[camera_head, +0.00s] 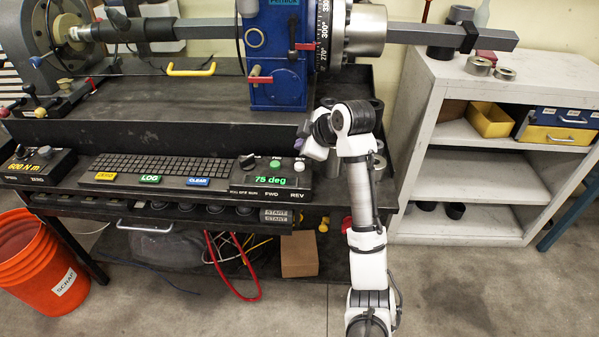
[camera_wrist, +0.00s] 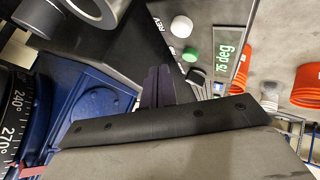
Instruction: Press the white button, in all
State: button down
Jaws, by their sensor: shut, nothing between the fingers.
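The white button (camera_head: 299,166) sits at the right end of the control box (camera_head: 240,178), above the REV label. It also shows in the wrist view (camera_wrist: 181,26), uncovered, with REV printed beside it. My gripper (camera_head: 311,148) is above and close to the box's right end, near the button in the head view. In the wrist view my gripper's dark purple fingers (camera_wrist: 158,84) are together and empty, with a visible gap in the picture between them and the white button. No contact shows.
A green button (camera_head: 275,163) and a black knob (camera_head: 247,160) sit left of the white button; the display (camera_head: 271,181) reads 75 deg. The blue torque machine (camera_head: 277,50) stands behind. A white shelf unit (camera_head: 426,100) is to the right, an orange bucket (camera_head: 38,262) at left.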

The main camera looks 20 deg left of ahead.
aim_at(303, 167)
jog(key=shift+f+b, duration=0.7)
jog(key=shift+f, duration=1.1)
dwell(0.5)
jog(key=shift+f, duration=0.4)
